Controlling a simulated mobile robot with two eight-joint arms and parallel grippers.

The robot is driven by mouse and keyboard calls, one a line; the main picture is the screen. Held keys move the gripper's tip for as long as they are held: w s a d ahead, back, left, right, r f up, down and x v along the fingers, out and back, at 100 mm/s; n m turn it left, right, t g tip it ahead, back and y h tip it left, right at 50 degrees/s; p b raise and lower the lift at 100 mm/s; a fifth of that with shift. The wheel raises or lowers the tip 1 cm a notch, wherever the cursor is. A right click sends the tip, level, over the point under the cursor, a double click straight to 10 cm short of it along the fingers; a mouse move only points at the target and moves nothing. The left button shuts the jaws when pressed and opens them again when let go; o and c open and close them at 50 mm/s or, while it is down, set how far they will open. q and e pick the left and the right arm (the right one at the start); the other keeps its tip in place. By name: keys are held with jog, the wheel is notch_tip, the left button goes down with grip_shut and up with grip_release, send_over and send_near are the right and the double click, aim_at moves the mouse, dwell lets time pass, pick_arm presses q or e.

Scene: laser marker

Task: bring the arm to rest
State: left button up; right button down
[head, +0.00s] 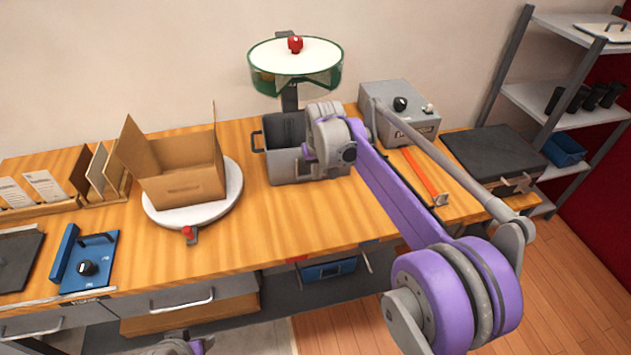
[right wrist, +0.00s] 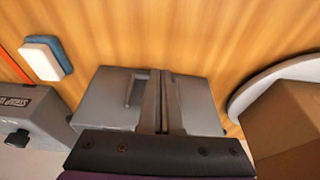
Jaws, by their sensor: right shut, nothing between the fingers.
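My right arm reaches from the lower right over the bench in the head view. Its wrist and gripper (head: 316,153) are above the grey bin (head: 285,170); the fingertips are hidden there. In the right wrist view the right gripper (right wrist: 160,76) has its two fingers together with nothing between them. The fingers point over the grey bin (right wrist: 200,98), which shows behind and on both sides of them. I cannot tell how far above the bin they are.
An open cardboard box (head: 185,180) stands on a white round turntable (head: 230,205) left of the bin. A grey machine (head: 400,112), an orange-red bar (head: 425,175) and a dark flat press (head: 492,152) are to the right. A green-rimmed drum (head: 296,65) stands behind.

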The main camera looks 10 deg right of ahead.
jog(key=s+d+r+t, duration=0.1)
jog(key=s, duration=0.9)
jog(key=s+d+r, duration=0.1)
jog(key=s+r, duration=0.1)
jog(key=s, duration=0.7)
pick_arm(q)
jog(key=shift+s+r, duration=0.15)
jog(key=shift+s, duration=0.05)
pick_arm(e)
jog(key=s+f, duration=0.4)
jog(key=s, duration=0.4)
jog(key=s+d+f+t, duration=0.1)
jog(key=s+f, duration=0.4)
jog(key=s, duration=0.3)
jog(key=shift+s+d, duration=0.3)
jog(key=shift+s, duration=0.05)
